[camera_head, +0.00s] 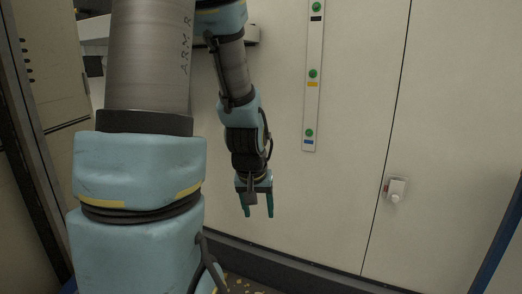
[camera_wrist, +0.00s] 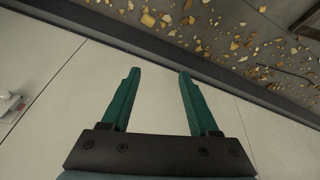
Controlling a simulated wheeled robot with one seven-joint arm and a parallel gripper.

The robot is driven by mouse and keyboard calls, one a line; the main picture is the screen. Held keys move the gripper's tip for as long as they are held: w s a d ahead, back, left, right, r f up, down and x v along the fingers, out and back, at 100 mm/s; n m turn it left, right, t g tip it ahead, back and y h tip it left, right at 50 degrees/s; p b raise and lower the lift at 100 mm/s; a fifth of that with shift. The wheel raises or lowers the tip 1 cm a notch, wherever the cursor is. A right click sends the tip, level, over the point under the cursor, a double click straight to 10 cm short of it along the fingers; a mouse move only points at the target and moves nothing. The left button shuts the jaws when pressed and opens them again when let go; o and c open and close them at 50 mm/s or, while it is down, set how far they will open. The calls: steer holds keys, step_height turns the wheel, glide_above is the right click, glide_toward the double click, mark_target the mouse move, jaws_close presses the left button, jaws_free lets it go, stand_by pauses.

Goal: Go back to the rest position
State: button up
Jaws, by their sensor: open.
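My gripper (camera_head: 257,206) hangs below my bent arm in the head view, with its teal fingers pointing down in front of the pale wall panel (camera_head: 345,190). In the wrist view my gripper (camera_wrist: 155,88) shows two teal fingers spread apart, with nothing between them. The fingers appear clear of the wall, though the exact distance cannot be told. My upper arm fills much of the left of the head view and hides part of the wall behind it.
A strip with several green buttons (camera_head: 313,73) is on the wall right of my arm. A white handle (camera_head: 397,190) sits beside a panel seam, and a blue post (camera_head: 497,245) stands at the right edge. Yellowish debris (camera_wrist: 200,20) litters the floor beyond a dark skirting (camera_wrist: 150,42).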

steer(key=s+a+r+g+y, duration=0.1)
steer(key=s+a+r+g, duration=0.15)
steer(key=s+a, duration=0.4)
step_height(320, 180, up, 25)
steer(key=p, duration=2.4)
steer(key=shift+w+d+f+t, duration=0.2)
steer(key=shift+d+t, duration=0.05)
steer(key=shift+t, duration=0.1)
